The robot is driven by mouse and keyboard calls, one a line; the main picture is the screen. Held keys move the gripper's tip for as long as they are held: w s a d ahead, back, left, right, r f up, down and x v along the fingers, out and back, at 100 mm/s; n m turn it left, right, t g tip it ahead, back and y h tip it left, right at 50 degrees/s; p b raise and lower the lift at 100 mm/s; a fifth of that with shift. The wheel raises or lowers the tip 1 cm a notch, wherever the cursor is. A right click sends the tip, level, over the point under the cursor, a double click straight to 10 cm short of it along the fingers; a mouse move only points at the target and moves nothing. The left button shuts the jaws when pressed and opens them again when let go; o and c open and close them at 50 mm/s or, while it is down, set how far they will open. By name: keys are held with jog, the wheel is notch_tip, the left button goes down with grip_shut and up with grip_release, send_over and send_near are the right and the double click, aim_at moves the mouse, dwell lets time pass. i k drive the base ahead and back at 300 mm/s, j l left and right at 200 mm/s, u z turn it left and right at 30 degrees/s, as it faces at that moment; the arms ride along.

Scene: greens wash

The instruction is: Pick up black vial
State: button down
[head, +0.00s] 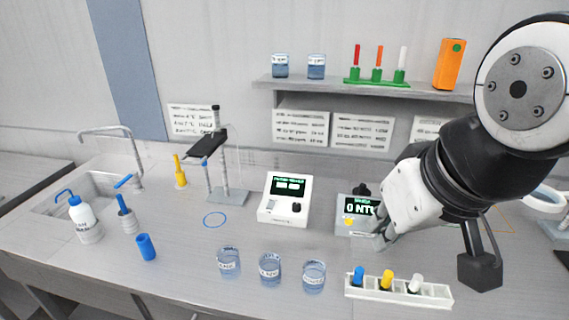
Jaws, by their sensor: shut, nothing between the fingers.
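A small black-capped piece (361,190) stands up at the top of the meter (352,226) reading "0 NTU"; it may be the black vial, but its body is hidden. A white rack (365,293) at the front right holds vials with a blue cap (359,273), a yellow cap (387,279) and a white cap (415,283). No black cap shows clearly in the rack. My gripper (379,241) is shut and empty, at the meter's right front in the picture and above the rack. It hides the meter's right side.
Three labelled beakers (270,268) stand left of the rack. A white instrument (285,199) stands left of the meter. A shelf (340,88) above carries more beakers and coloured tubes. A sink (85,190) and wash bottle (85,220) are at the left.

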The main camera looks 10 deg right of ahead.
aim_at(363, 186)
jog(key=z, duration=0.55)
jog(key=i+l+u, duration=0.2)
jog(key=l, duration=0.2)
jog(key=l+u, duration=0.15)
jog(key=l, duration=0.2)
jog(key=l+u, duration=0.2)
jog(key=l, duration=0.2)
jog(key=i, duration=0.05)
